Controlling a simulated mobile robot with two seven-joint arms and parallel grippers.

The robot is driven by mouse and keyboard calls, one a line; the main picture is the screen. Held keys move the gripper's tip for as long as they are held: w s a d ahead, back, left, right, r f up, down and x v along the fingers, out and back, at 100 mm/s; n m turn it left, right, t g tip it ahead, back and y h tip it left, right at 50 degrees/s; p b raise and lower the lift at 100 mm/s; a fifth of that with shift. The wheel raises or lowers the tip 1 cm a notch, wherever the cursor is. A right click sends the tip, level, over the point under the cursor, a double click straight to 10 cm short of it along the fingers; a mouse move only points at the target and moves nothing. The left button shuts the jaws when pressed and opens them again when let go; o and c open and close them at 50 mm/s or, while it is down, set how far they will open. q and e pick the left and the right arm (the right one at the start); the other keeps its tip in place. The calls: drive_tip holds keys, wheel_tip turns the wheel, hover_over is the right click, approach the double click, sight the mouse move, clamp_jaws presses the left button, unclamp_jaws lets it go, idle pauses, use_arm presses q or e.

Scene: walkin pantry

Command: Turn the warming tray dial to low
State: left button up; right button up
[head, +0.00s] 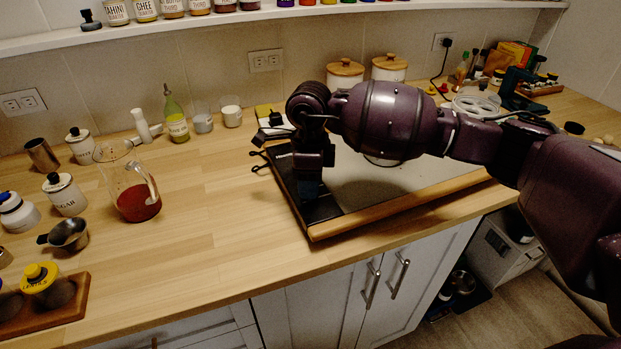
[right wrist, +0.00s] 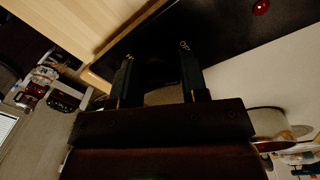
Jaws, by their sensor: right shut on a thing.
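The warming tray (head: 405,208) lies on the counter, with a pale top, a wooden front edge and a black strip (head: 322,210) along its left end. My right gripper (head: 309,192) points down onto this strip. In the right wrist view, the two dark fingers of my right gripper (right wrist: 157,62) reach over the black strip (right wrist: 225,38) with a gap between them. They are shut on the dial, which is too dark and covered to make out, so its setting cannot be read. A red light (right wrist: 260,7) shows on the strip. My left gripper is not in view.
A glass jug with red contents (head: 139,204) stands left of the tray, near a metal cup (head: 69,235) and white jars (head: 65,194). Two lidded canisters (head: 389,69) stand behind the tray. Bare counter (head: 225,230) lies between jug and tray.

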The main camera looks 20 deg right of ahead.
drive_tip(key=shift+r+m, duration=0.3)
drive_tip(key=shift+m, duration=0.2)
drive_tip(key=shift+d+m+p, duration=0.1)
drive_tip(key=shift+m+p, duration=0.65)
drive_tip(key=shift+m, duration=0.15)
drive_tip(key=m+p, duration=0.2)
drive_tip(key=m, duration=0.1)
drive_tip(key=shift+m+t, duration=0.3)
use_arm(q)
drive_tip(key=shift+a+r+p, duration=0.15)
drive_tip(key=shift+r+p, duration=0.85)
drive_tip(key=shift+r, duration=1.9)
use_arm(e)
drive_tip(key=shift+f+m, duration=0.2)
drive_tip(key=shift+m, duration=1.9)
drive_tip(key=o, duration=0.9)
drive_tip(key=shift+d, duration=0.1)
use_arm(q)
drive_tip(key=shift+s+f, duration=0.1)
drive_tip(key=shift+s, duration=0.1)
